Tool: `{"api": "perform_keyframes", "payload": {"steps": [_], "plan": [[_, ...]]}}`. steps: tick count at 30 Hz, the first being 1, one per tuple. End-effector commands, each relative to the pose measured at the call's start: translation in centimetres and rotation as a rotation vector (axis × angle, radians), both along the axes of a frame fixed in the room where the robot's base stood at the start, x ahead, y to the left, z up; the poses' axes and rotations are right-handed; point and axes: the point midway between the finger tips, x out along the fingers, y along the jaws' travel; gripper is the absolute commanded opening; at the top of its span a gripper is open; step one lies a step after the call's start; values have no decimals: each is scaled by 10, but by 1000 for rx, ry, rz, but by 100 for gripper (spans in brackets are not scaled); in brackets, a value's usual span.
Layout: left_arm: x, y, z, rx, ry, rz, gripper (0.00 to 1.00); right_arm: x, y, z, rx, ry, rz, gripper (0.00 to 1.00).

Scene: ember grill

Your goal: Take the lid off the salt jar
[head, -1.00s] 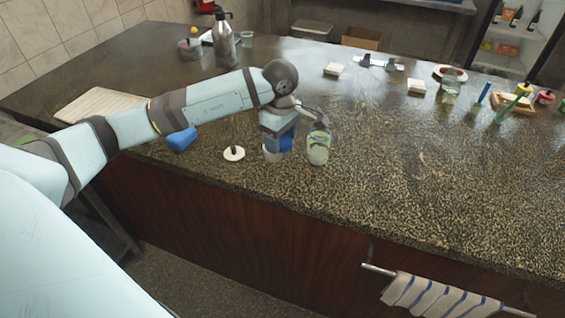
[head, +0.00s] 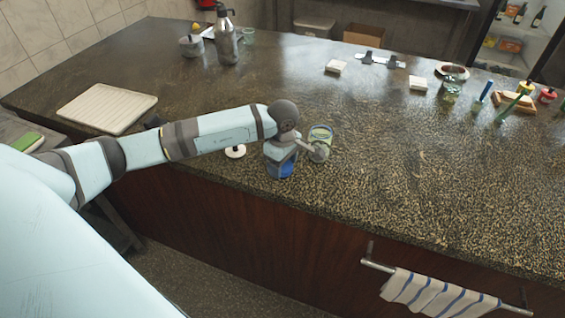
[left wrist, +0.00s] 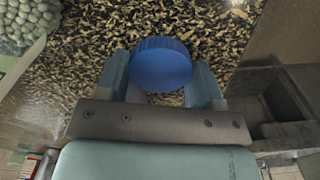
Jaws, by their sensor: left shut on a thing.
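My left gripper (head: 283,168) is over the near part of the counter, pointing down. In the left wrist view, its two fingers (left wrist: 162,88) stand on either side of a round blue lid (left wrist: 160,66) and are shut on it. Blue also shows at the gripper in the head view (head: 288,171). The salt jar's body is not clearly visible; whether it is still under the lid cannot be told. My right gripper is not in view.
An open glass jar (head: 320,134) with greenish contents stands close right of the gripper. A white disc with a dark knob (head: 235,152) lies to the left. A pale ridged board (head: 107,108) is further left. The counter's front edge is near; its right middle is clear.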

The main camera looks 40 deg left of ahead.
Motion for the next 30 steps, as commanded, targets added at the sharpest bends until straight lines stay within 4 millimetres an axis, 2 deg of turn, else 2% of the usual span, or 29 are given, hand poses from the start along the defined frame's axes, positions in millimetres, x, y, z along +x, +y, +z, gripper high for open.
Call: {"api": "perform_keyframes", "payload": {"steps": [3, 4, 6, 7, 14, 19, 23, 30], "plan": [[0, 0, -5, 0, 0, 0, 33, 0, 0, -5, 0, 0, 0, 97], [0, 0, -3, 0, -1, 0, 68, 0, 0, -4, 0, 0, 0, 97], [0, 0, -3, 0, 0, 0, 84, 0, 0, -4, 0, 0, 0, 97], [0, 0, -3, 0, 0, 0, 87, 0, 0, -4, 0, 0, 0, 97], [0, 0, -3, 0, 0, 0, 87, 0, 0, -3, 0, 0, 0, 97], [1, 0, 7, 1, -2, 0, 87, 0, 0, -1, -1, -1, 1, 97], [1, 0, 30, 1, -5, -2, 87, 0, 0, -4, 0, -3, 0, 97], [1, 0, 83, 1, -5, 0, 87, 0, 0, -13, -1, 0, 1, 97]]}}
